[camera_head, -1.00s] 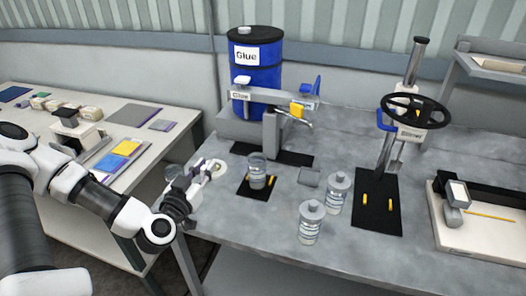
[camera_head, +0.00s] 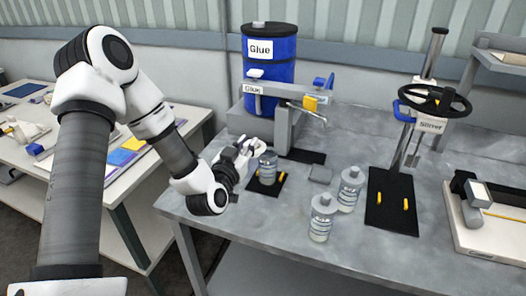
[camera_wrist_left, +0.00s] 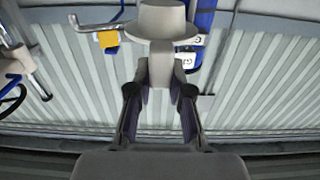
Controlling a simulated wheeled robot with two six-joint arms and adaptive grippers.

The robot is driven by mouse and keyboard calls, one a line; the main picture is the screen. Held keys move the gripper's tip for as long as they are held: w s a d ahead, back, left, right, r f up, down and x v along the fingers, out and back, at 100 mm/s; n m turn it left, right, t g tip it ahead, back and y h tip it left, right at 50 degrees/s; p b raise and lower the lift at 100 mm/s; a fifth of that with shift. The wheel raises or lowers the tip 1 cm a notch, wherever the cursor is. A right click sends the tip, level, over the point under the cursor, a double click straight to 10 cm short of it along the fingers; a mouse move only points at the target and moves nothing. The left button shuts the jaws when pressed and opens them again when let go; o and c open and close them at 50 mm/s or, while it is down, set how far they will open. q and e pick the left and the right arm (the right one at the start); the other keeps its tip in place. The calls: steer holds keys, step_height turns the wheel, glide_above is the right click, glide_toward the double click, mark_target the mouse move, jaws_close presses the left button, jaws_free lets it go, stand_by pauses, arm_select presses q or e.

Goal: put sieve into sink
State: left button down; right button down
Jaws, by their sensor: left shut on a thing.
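My left gripper (camera_head: 244,152) is above the front left of the grey workbench (camera_head: 255,222), just beside a clear grey jar (camera_head: 268,168). In the left wrist view the gripper (camera_wrist_left: 160,98) is shut on the narrow stem of a pale grey piece with a wide rounded head (camera_wrist_left: 157,18). Its shape fits a sieve, but no mesh can be made out. In the head view the piece is too small and hidden to tell. I cannot tell whether it touches the jar. No sink can be clearly made out. My right gripper is out of view.
Two bottles (camera_head: 350,188) (camera_head: 322,218) stand right of the jar. Behind are a blue Glue drum (camera_head: 270,72) and a glue press (camera_head: 283,130). A stirrer stand (camera_head: 410,150) and a pale tray (camera_head: 490,242) are at the right. The bench's front edge is clear.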

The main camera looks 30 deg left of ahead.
mark_target(263, 149)
arm_select(q)
steer(key=w, duration=0.1)
steer(key=w+d, duration=0.1)
steer(key=w, duration=0.1)
steer(key=w+p, duration=0.1)
steer(key=w, duration=0.1)
steer(key=shift+w+d+f, duration=0.15)
steer(key=shift+w+d, duration=0.1)
steer(key=shift+d, duration=0.1)
step_height(263, 149, down, 3)
steer(key=shift+r+p, duration=0.1)
steer(key=shift+p, duration=0.55)
steer(key=shift+f, duration=0.3)
steer(key=c, duration=1.1)
jaws_free()
steer(key=shift+s, duration=0.1)
